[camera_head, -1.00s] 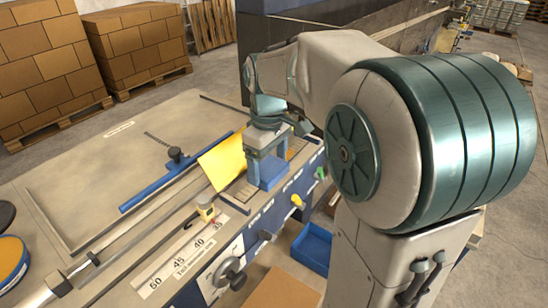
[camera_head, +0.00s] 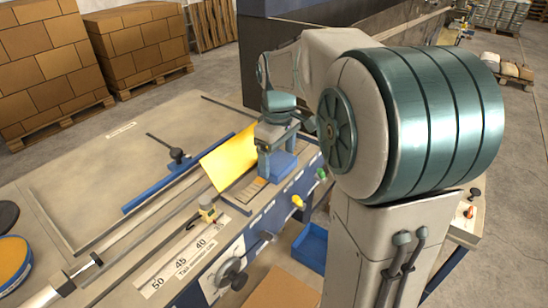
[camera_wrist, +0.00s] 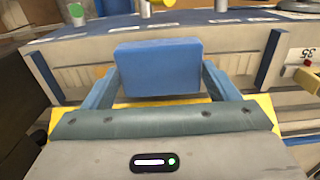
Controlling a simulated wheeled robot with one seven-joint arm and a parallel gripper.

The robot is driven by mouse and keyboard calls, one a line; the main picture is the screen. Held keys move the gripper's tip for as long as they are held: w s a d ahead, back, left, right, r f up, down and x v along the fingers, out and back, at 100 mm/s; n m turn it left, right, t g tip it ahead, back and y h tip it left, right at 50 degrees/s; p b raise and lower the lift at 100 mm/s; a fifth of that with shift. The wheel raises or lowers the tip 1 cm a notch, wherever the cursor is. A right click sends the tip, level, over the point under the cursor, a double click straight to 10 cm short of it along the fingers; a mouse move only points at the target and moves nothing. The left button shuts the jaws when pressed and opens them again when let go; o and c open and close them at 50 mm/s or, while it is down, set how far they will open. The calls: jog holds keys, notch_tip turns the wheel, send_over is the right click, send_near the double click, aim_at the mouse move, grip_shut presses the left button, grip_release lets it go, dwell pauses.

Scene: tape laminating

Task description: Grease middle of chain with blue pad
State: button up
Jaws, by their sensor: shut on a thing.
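The blue pad (camera_wrist: 158,67) is a rectangular block held between the two blue fingers of my gripper (camera_wrist: 160,85) in the wrist view. In the head view the pad (camera_head: 283,165) hangs below my gripper (camera_head: 276,158), near the right edge of the machine top. Behind it stands a tilted yellow plate (camera_head: 230,160). A slatted strip (camera_head: 243,190), which may be the chain, lies in the machine top beside the pad. I cannot tell whether the pad touches it.
The machine's front has several knobs, among them a yellow knob (camera_head: 297,201) and a grey handwheel (camera_head: 232,275). A blue bin (camera_head: 311,246) is below. A blue bar (camera_head: 160,180) lies across the flat table (camera_head: 90,180). Boxes on pallets stand behind.

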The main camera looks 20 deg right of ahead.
aim_at(287, 153)
jog(key=shift+w+d+r+p, duration=0.1)
jog(key=shift+w+d+p, duration=0.15)
jog(key=shift+w+d, duration=0.45)
jog(key=shift+w+d+p, duration=0.25)
jog(key=shift+w+d, duration=0.15)
jog(key=shift+d, duration=0.45)
jog(key=shift+w+d+f+p, duration=0.1)
jog(key=shift+w+d+p, duration=0.05)
jog(key=shift+w+d, duration=0.3)
jog(key=shift+w+d+f+p, duration=0.15)
jog(key=shift+w+d, duration=0.1)
jog(key=shift+d, duration=0.3)
jog(key=shift+r, duration=0.2)
notch_tip(287, 153, up, 8)
jog(key=p, duration=0.5)
jog(key=shift+f, duration=0.2)
